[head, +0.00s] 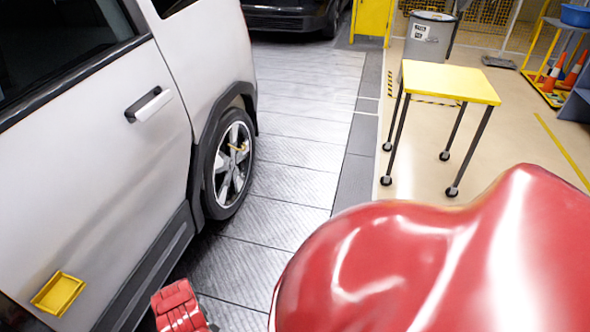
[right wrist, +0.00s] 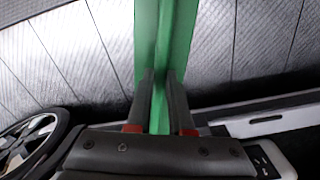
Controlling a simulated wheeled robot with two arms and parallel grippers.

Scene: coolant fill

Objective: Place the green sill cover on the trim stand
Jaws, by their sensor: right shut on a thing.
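The green sill cover (right wrist: 163,40) shows in the right wrist view as a long strip running up and out of the top of the picture. My right gripper (right wrist: 162,75) is shut on it, with one dark finger on each side. Neither the cover nor this gripper can be made out in the head view. A yellow-topped stand (head: 450,82) on dark legs with casters is at the upper right of the head view, and its top is bare. I cannot tell for sure that it is the trim stand. My left gripper is not in view.
A white vehicle (head: 85,150) fills the left of the head view. A grey bin (head: 430,38) stands behind the stand, and traffic cones (head: 570,72) are at far right. The grey tiled floor (head: 290,150) between vehicle and stand is clear.

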